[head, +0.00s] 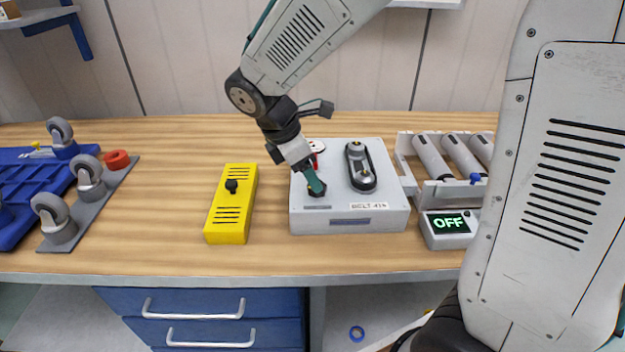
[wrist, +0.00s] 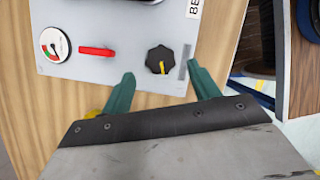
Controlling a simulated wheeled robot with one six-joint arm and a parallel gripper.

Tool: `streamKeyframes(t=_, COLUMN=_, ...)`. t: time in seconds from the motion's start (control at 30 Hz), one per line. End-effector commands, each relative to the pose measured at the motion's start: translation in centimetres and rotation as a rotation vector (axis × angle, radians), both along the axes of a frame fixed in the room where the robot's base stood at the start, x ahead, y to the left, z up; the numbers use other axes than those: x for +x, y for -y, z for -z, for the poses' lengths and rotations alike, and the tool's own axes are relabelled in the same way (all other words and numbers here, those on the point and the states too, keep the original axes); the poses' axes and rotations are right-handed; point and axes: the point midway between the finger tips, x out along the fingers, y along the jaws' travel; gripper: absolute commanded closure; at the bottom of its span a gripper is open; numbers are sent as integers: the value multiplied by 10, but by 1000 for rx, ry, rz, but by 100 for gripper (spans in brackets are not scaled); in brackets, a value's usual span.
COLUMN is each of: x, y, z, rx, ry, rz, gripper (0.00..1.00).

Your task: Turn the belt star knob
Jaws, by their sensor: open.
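The belt star knob (wrist: 159,60) is black with a yellow pointer mark, on the light grey belt panel (wrist: 110,75). In the head view the knob (head: 316,191) is partly hidden by my gripper's fingers. My gripper (wrist: 163,85) has green fingers, open, one on each side of the knob's line in the wrist view, with the knob a little beyond the gap between them. In the head view my gripper (head: 315,184) points down at the knob from above. I cannot tell whether the fingers touch it.
On the panel are a red handle (wrist: 96,51), a round gauge (wrist: 54,45) and a small belt on two pulleys (head: 360,166). A yellow box (head: 231,203) stands left. A roller conveyor (head: 433,157) and a display reading OFF (head: 448,223) stand right. Caster wheels (head: 88,171) lie far left.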

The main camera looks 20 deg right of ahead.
Motion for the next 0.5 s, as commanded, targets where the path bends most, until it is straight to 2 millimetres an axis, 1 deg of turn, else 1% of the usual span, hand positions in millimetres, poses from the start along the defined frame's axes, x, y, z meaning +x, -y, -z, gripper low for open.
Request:
streamKeyframes(t=0.03, x=-1, y=4, z=8, rx=-1, ry=-4, rz=2, gripper=39)
streamKeyframes(t=0.2, x=-1, y=11, z=26, rx=-1, ry=-2, rz=1, gripper=39)
streamKeyframes(t=0.33, x=-1, y=13, z=31, rx=0, ry=-1, rz=1, gripper=39)
streamKeyframes(t=0.5, x=-1, y=13, z=31, rx=0, ry=0, rz=1, gripper=39)
